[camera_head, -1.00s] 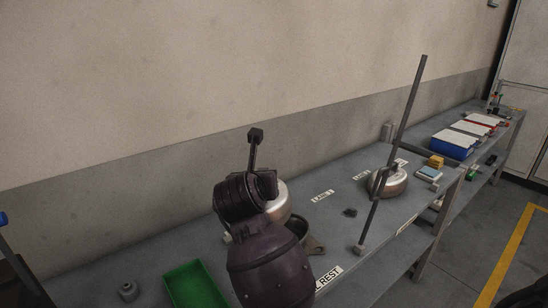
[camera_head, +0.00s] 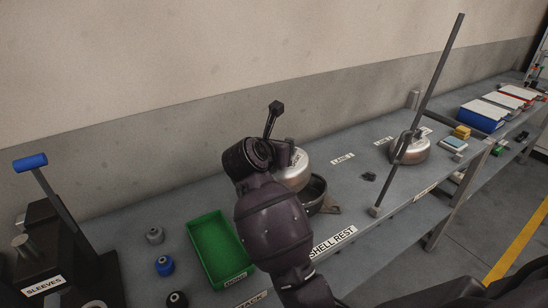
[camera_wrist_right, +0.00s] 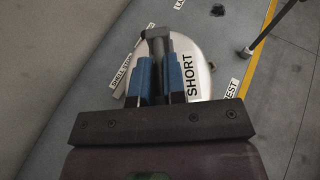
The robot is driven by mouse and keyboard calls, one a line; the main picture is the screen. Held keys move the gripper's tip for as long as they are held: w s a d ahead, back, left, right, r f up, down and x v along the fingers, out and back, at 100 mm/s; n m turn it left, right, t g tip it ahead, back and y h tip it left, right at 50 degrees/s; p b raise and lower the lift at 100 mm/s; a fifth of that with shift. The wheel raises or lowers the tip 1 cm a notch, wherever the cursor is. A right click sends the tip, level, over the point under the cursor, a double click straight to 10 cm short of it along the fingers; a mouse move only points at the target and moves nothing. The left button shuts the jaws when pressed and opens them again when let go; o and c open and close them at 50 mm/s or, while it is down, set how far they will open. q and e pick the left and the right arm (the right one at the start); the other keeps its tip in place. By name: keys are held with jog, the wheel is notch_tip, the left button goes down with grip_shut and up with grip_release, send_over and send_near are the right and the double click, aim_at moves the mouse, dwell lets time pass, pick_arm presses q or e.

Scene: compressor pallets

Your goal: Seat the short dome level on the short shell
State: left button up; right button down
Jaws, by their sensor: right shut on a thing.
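The short dome (camera_head: 293,172) is a silver cap, partly hidden behind my right arm in the head view. In the right wrist view the dome (camera_wrist_right: 205,62) carries a label reading SHORT. My right gripper (camera_wrist_right: 160,64) has its blue-padded fingers shut on the grey upright stem over the dome. The short shell (camera_head: 316,196) appears as a dark, open round body beside and below the dome, near the SHELL REST label. The dome looks offset from its opening; whether they touch is hidden. My left gripper is not in view.
A green tray (camera_head: 218,250) and several small knobs lie left of my arm. A black stand with a blue handle (camera_head: 30,162) is at far left. A slanted rod (camera_head: 430,85) rises before another silver domed unit (camera_head: 412,150). The lane area between is mostly clear.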

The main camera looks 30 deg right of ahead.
aim_at(297, 150)
jog(key=w+d+m+g, duration=0.1)
jog(key=d+m+g+h, duration=0.1)
jog(key=d+m+g, duration=0.1)
jog(key=w+d+m+g+h+p, duration=0.1)
jog(key=shift+w+d+r+m+g, duration=0.3)
jog(key=shift+d+g, duration=0.05)
jog(key=shift+g, duration=0.05)
jog(key=shift+d+f+m+g+p, duration=0.3)
jog(key=shift+d+f+m+g, duration=0.3)
jog(key=shift+d+m+g, duration=0.35)
jog(key=shift+a+f+g, duration=0.1)
jog(key=shift+g, duration=0.25)
jog(key=shift+f, duration=0.2)
jog(key=shift+f+b, duration=0.5)
jog(key=shift+f, duration=1.15)
jog(key=shift+f+m+b, duration=0.25)
jog(key=shift+f+b, duration=1.5)
jog(key=shift+b, duration=0.1)
dwell(0.4)
